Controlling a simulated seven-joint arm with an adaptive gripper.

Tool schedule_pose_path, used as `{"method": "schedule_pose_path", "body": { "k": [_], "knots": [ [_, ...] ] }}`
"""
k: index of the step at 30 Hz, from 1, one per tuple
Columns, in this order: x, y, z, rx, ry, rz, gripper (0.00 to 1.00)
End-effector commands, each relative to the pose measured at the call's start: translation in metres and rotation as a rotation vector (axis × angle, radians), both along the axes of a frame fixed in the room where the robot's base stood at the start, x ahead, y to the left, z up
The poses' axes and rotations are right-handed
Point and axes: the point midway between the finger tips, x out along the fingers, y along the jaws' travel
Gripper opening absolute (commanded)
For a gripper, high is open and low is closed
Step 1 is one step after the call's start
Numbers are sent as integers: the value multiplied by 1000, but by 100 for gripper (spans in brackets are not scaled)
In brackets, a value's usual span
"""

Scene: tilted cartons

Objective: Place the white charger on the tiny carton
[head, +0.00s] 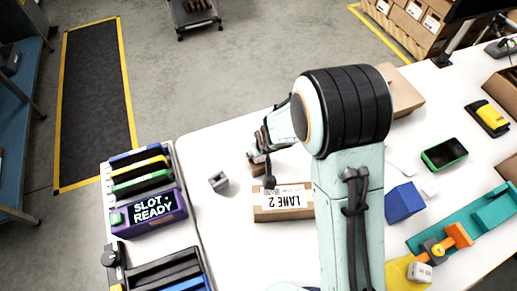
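My gripper (264,168) is at the middle left of the table, reaching down beside a small brown carton (257,167). This carton is the smallest one I see, and the gripper partly covers it. I cannot tell whether the fingers touch it or how far apart they are. No object can be made out clearly as the white charger. A small white block with dark print (420,272) lies at the lower right, and a smaller white piece (428,191) lies near the blue block.
A carton labelled LANE 2 (270,213) lies just in front of the gripper. A small grey cube (218,181) is to its left. A blue block (404,202), teal tray (416,243) and green-edged device (444,153) are on the right. Racks with a SLOT READY sign (154,208) stand left.

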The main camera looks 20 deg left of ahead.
Motion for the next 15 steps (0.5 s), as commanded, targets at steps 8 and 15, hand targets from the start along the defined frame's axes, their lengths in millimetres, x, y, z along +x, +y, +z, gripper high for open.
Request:
{"method": "schedule_pose_path", "body": {
  "k": [8,15],
  "knots": [
    [0,0,0,1,-1,0,62],
    [-2,-3,16,3,-3,0,62]
  ]
}}
